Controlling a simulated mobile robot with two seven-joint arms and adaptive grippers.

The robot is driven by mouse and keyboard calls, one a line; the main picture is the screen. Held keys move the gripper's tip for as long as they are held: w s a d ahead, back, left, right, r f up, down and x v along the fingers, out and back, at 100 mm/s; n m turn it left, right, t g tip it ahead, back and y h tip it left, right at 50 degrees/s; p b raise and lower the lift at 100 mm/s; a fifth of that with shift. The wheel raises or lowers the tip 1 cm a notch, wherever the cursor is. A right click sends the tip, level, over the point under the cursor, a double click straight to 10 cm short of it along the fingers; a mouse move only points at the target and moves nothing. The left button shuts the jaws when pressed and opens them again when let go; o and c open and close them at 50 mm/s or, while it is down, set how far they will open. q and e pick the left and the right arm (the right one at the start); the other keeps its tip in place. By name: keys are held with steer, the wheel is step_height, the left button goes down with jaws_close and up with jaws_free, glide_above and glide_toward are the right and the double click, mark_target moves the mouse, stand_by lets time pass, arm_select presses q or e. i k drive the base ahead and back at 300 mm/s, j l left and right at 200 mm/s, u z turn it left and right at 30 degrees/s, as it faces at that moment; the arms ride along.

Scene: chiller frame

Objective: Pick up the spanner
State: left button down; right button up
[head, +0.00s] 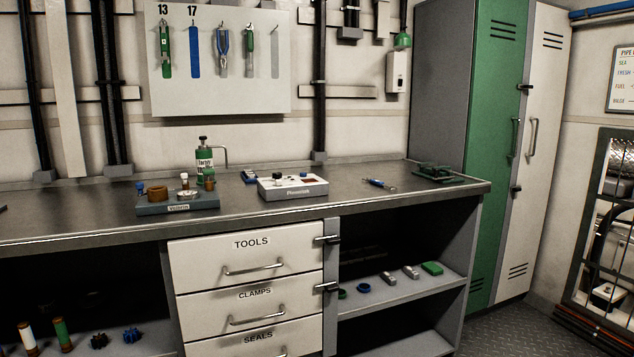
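A pale tool board (220,103) hangs on the back wall above the bench. Under the number 13 hangs a green and metal tool (165,55) that looks like a spanner. Under the number 17 is a flat blue spanner-like shape (195,55); I cannot tell whether it is a tool or a painted outline. Blue-handled pliers (223,50) and another green-handled tool (250,52) hang to the right, then a plain grey outline (275,55). Neither of my grippers is clearly in view.
Drawers (245,262) are below; lockers (500,130) stand right.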

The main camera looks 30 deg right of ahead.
mark_target(374, 181)
steer(key=l+u, duration=0.35)
steer(key=l, duration=0.15)
steer(key=k+l+u, duration=0.15)
steer(key=l+u, duration=0.2)
steer(key=l, duration=0.15)
steer(key=k+l, duration=0.1)
steer(key=l, duration=0.25)
steer(key=k+l+u, duration=0.15)
steer(key=l, duration=0.6)
steer(key=k+u, duration=0.05)
